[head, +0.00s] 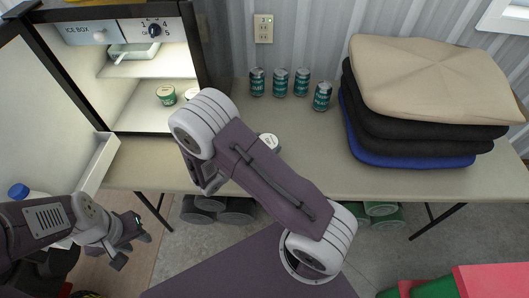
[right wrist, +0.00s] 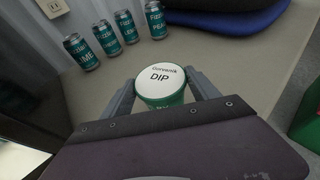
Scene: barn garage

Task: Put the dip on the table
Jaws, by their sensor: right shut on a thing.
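A green dip tub with a white lid marked "DIP" (right wrist: 160,82) is between the fingers of my right gripper (right wrist: 162,90), which is shut on it. In the head view the dip's lid (head: 269,141) shows beside my right arm, over the table (head: 320,160); the arm hides the gripper. The dip looks upright and at or just above the tabletop; I cannot tell whether it touches. My left gripper (head: 128,241) is open and empty at the lower left, in front of the table and below the open fridge.
Several teal cans (head: 281,83) stand at the table's back. Stacked cushions (head: 425,85) fill its right side. The open fridge (head: 150,75) at left holds a green tub (head: 166,95) and another partly hidden. Dumbbells (head: 220,210) lie below. The table's front middle is clear.

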